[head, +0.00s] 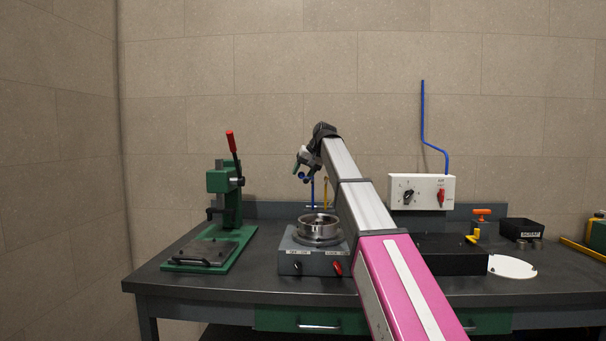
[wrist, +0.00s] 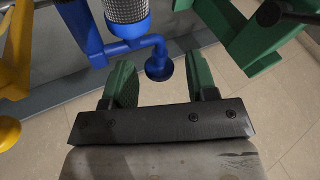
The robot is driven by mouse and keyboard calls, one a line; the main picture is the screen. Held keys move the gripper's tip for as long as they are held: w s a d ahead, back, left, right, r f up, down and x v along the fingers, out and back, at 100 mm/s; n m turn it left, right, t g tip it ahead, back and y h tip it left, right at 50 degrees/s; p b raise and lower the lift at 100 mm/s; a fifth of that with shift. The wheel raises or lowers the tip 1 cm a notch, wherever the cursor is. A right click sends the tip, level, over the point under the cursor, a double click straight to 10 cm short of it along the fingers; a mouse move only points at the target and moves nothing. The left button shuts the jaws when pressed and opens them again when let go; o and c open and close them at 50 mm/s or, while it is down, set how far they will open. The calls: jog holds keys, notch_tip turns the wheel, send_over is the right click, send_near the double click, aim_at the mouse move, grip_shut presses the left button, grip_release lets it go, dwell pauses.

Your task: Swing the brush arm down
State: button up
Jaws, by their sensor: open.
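The brush arm (wrist: 143,42) is blue, with a round knob (wrist: 159,66) on its end and a grey knurled cylinder (wrist: 127,10) in a blue collar; this is the wrist view. In the head view the blue arm (head: 312,190) stands raised behind the steel bowl (head: 317,226) on the grey unit (head: 304,263). My gripper (wrist: 162,80) has its green fingers apart, with the knob showing between and just beyond the tips. I cannot tell whether a finger touches it. In the head view my gripper (head: 302,164) is beside the top of the blue arm.
A yellow post (head: 325,192) stands right of the blue arm. A green press (head: 222,186) with a red-tipped lever is at the left. A white switch box (head: 422,192) is on the wall. A black box (head: 450,254) and a white disc (head: 511,267) lie right of my arm.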

grip_shut()
jog(key=shift+s+t, duration=0.5)
jog(key=shift+s, duration=0.3)
jog(key=shift+s+a+f+n+t+y, duration=0.1)
jog(key=shift+s+f+n+t+y, duration=0.15)
jog(key=shift+s+f+n+t, duration=1)
jog(key=shift+s+a+f+m+t+y, duration=0.15)
jog(key=shift+s+f+t, duration=0.3)
jog(key=shift+s+t, duration=1.65)
jog(key=shift+s+d+f+n+t+y, duration=0.1)
jog(key=shift+s+f+n+t+y, duration=0.2)
jog(key=shift+s+f+n+t, duration=0.95)
jog(key=shift+s+r+m, duration=0.4)
jog(key=shift+s+m, duration=0.15)
jog(key=shift+s, duration=0.1)
